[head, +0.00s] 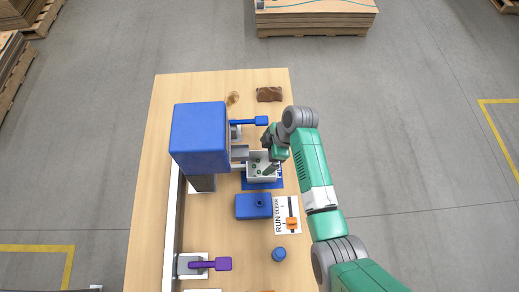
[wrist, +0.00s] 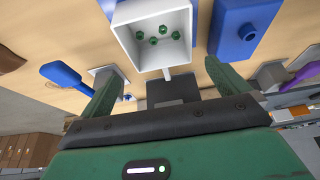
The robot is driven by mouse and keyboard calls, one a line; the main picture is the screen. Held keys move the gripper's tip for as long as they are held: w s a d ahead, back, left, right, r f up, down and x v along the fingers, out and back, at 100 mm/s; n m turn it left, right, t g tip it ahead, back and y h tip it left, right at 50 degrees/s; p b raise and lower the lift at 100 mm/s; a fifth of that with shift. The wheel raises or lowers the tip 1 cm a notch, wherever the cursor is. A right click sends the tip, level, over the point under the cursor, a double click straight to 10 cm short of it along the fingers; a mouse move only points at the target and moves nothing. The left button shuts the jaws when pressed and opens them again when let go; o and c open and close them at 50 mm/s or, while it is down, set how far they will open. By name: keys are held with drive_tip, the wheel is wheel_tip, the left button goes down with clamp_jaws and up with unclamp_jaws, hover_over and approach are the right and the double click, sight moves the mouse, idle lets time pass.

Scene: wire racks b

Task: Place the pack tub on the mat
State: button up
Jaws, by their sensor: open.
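The pack tub (head: 250,178) is a white, open-topped square tub. In the wrist view the pack tub (wrist: 124,43) shows several green nut-like pieces on its floor and a small white tab on its near side. It stands upright over the blue mat (head: 278,184), whose edges show around it; the tub hides most of the mat. My gripper (head: 268,160) is at the tub in the head view, partly hiding it. In the wrist view my gripper (wrist: 163,72) has its fingers spread wide, with nothing gripped between them. Whether a finger touches the tub I cannot tell.
A tall blue machine head (head: 200,138) and a grey chute (head: 239,153) stand left of the tub. A blue-handled lever (head: 250,121) is behind. A blue box (head: 253,206), a RUN/CLEAR card with an orange slider (head: 292,222), a blue cylinder (head: 279,255) and a purple lever (head: 210,265) lie nearer.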

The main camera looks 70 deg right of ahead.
drive_tip(key=v, duration=0.3)
drive_tip(key=shift+r, duration=0.1)
idle(0.5)
